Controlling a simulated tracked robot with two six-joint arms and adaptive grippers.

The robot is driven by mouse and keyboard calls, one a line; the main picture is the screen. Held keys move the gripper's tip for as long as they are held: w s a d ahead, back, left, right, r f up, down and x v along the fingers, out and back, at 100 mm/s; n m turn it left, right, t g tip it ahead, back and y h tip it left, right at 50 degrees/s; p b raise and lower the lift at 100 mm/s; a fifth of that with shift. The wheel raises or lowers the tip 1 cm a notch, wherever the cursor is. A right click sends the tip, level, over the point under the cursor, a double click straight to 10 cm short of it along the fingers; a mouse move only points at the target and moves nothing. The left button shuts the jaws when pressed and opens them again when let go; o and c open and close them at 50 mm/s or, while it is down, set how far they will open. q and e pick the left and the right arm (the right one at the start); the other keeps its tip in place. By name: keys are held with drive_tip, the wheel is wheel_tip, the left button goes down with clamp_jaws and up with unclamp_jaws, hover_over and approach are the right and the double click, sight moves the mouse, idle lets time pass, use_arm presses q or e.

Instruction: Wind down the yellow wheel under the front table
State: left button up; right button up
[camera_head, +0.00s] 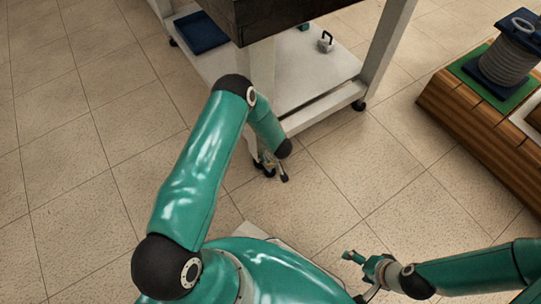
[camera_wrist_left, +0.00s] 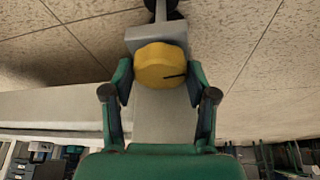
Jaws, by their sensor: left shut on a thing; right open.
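The yellow wheel (camera_wrist_left: 161,68) shows in the left wrist view on the grey lower leg of the front table, close to the dark caster. My left gripper (camera_head: 270,167) reaches down at the near leg of the front table (camera_head: 261,70) in the head view. In the wrist view its two green fingers sit on either side of the yellow wheel, shut on it. In the head view the wheel is largely hidden by the gripper and arm. My right gripper (camera_head: 357,259) is open and empty over the floor at the lower right.
The table's white lower shelf (camera_head: 310,75) holds a dark blue mat (camera_head: 201,32) and a small grey weight with a black handle (camera_head: 325,43). A wooden bench (camera_head: 480,120) with a grey coil (camera_head: 508,62) stands at the right. The tiled floor between is clear.

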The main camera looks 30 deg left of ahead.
use_arm(q)
drive_tip(key=shift+m, duration=0.6)
drive_tip(key=o, duration=1.1)
drive_tip(key=shift+o, duration=0.2)
drive_tip(key=shift+r, duration=0.1)
drive_tip(key=v, duration=1.1)
drive_tip(key=shift+s+r, duration=0.35)
